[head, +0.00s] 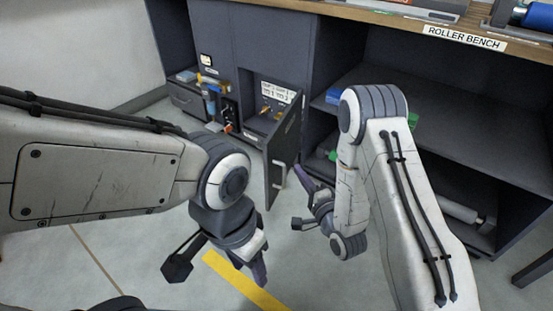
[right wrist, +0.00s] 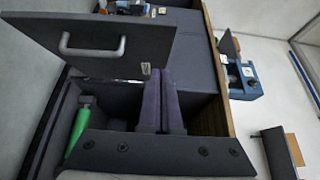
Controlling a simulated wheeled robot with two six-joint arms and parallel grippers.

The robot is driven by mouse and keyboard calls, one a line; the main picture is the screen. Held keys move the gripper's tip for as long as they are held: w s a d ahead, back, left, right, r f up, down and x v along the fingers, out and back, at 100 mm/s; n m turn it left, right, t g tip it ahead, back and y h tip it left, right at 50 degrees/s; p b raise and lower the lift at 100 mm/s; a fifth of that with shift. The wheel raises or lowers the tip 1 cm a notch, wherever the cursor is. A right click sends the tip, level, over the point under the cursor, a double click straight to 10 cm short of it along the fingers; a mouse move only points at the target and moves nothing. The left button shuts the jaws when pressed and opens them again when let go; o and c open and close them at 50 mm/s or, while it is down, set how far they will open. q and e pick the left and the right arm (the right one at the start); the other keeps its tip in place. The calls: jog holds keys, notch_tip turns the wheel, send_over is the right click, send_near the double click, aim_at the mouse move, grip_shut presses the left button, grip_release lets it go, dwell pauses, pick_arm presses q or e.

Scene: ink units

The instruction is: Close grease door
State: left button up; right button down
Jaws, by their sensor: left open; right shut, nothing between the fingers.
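The grease door (head: 284,150) is a dark panel with a pale handle. It stands swung open from a low cabinet compartment (head: 270,98) that holds labels and brass-coloured fittings. In the right wrist view the door (right wrist: 105,50) and its handle (right wrist: 92,46) fill the upper left. My right gripper (head: 302,174) is just right of the door in the head view. Its two purple fingers (right wrist: 160,78) are together, with nothing between them. They look close to the door's edge; I cannot tell if they touch. My left gripper (head: 260,276) is open and empty, low in front of the door, above the floor.
Left of the door is a low unit with a blue filter-like part (head: 211,100). To the right are the roller bench (head: 465,38) and its dark shelves (head: 450,125), with a green item (right wrist: 78,128) in the right wrist view. A yellow floor stripe (head: 238,277) crosses open floor.

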aim_at(271, 146)
jog(key=b+x, duration=0.1)
jog(key=x, duration=0.2)
jog(key=a+b+x, duration=0.1)
jog(key=x, duration=0.2)
jog(key=b+x, duration=0.1)
jog(key=x, duration=0.2)
jog(key=shift+s+a+f, duration=0.15)
jog(key=shift+s+a, duration=0.2)
jog(key=shift+a, duration=0.1)
jog(key=shift+w+a, duration=0.2)
jog(key=shift+a, duration=0.35)
